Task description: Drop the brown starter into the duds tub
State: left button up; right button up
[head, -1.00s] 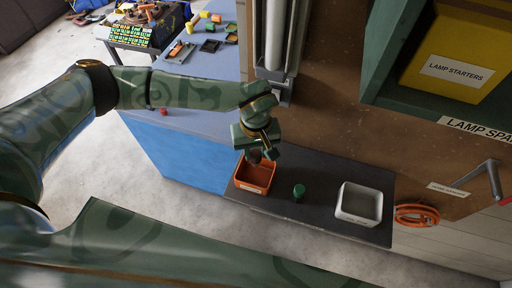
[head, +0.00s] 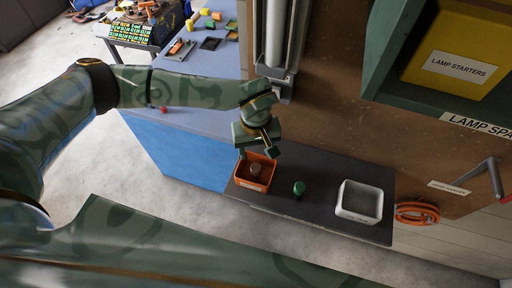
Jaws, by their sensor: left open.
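The brown starter (head: 256,169) lies inside the orange tub (head: 240,184) on the dark shelf top. The tub has a small label on its front, too small to read. My left gripper (head: 258,155) is open and empty, just above the back of the tub. My right gripper is not in view.
A green starter (head: 299,188) stands on the dark shelf, right of the orange tub. A white tub (head: 360,202) sits further right, beside an orange cable coil (head: 416,214). A yellow lamp starters bin (head: 455,62) is in the green pigeonhole at upper right. A small red item (head: 163,109) lies on the bench.

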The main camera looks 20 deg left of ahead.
pick_arm(q)
jog(key=shift+r, duration=0.15)
notch_tip(320, 180, up, 3)
jog(key=shift+f+p, duration=0.15)
jog(key=shift+p, duration=0.95)
notch_tip(320, 180, up, 8)
jog(key=p, duration=0.5)
jog(key=shift+p, duration=0.35)
jog(key=shift+s, duration=0.1)
